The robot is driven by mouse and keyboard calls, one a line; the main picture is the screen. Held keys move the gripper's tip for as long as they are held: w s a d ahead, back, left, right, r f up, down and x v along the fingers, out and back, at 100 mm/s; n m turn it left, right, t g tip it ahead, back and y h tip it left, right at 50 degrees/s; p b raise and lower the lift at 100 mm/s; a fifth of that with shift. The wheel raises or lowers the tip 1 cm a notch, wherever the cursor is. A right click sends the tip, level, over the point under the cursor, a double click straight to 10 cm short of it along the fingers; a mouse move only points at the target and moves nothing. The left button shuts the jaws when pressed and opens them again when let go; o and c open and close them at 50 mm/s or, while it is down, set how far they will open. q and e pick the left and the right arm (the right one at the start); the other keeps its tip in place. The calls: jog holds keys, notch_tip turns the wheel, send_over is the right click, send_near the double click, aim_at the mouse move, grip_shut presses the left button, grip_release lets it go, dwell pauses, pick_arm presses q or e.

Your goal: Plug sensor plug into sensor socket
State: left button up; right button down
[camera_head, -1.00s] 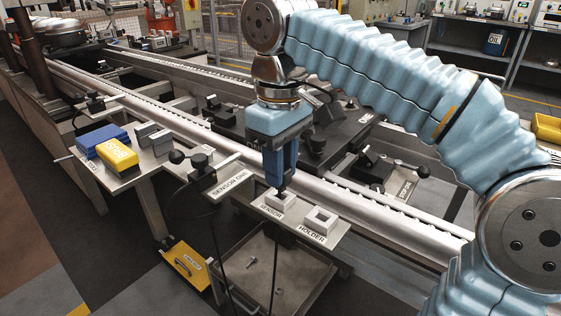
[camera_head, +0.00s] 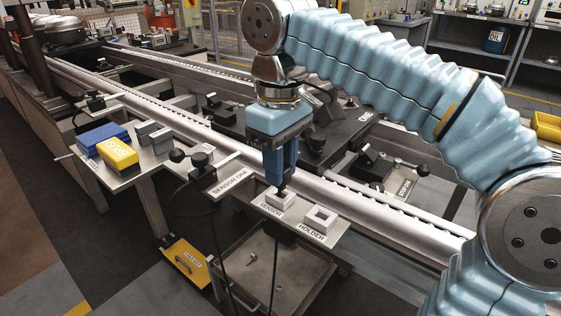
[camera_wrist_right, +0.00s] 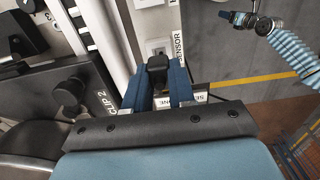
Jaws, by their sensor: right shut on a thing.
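My right gripper (camera_head: 281,186) points down over the white square sensor socket (camera_head: 278,202) on the small shelf. In the right wrist view its two blue fingers (camera_wrist_right: 157,80) are shut on a black plug (camera_wrist_right: 157,66), the sensor plug. In the head view the plug's dark lower end (camera_head: 281,189) is at the socket's opening; I cannot tell how deep it sits. The socket shows beyond the plug in the right wrist view (camera_wrist_right: 158,47), near the SENSOR label.
A white HOLDER block (camera_head: 321,218) stands right of the socket. A bracket labelled SENSOR ONE (camera_head: 229,182) is to the left. A yellow block (camera_head: 118,152) and a blue block (camera_head: 103,138) lie on a left shelf. A metal rail (camera_head: 345,207) runs close behind. A tray (camera_head: 270,265) is below.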

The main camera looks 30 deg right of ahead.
jog(key=shift+f+b, duration=0.75)
jog(key=shift+f, duration=0.5)
dwell(0.3)
jog(key=c, duration=0.9)
grip_release()
jog(key=shift+o, duration=0.2)
notch_tip(320, 180, up, 8)
jog(key=shift+f+p, duration=0.2)
jog(key=shift+p, duration=1.05)
